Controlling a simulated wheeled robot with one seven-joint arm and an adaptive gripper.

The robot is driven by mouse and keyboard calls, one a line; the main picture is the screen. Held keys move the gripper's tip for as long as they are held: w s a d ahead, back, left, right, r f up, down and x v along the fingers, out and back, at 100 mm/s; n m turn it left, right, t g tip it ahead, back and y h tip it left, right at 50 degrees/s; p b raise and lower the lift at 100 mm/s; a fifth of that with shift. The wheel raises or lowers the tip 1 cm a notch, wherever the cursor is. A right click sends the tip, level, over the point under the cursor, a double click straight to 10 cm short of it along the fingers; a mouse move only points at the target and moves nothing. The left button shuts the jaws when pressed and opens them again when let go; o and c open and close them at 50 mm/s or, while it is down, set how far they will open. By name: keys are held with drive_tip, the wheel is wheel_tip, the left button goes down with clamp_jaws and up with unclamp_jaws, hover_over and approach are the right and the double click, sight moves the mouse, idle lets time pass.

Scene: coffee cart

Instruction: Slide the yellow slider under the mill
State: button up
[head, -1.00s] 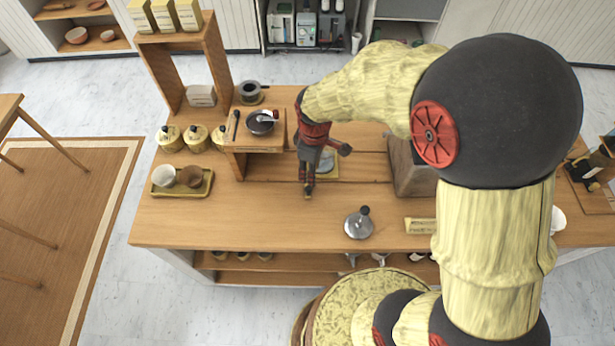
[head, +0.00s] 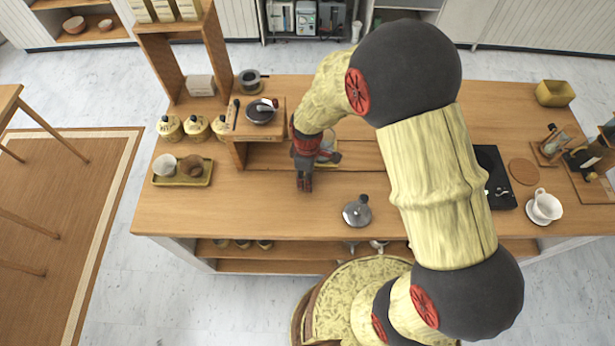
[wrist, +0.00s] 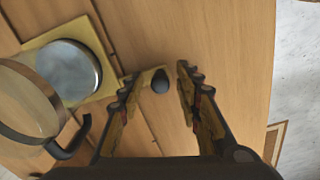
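The yellow slider (wrist: 82,24) is a square plate with a round metallic disc on it, and a yellow tab with a dark knob sticks out from it. In the head view the slider (head: 334,159) is partly hidden behind my arm. My gripper (wrist: 155,78) is open, with the dark knob between its fingertips; I cannot tell whether they touch it. In the head view my gripper (head: 304,187) points down at the counter. The mill (head: 261,111), a dark bowl with a crank, stands on a raised wooden stand to the left of the gripper.
A glass vessel (wrist: 28,105) with a dark handle is close to my left finger in the wrist view. A metal kettle-like pot (head: 357,212) stands on the counter at the front. A tray with two cups (head: 181,180) lies left. Grooves run along the counter toward the stand.

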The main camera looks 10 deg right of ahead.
drive_tip(key=c, duration=0.3)
clamp_jaws()
idle(0.6)
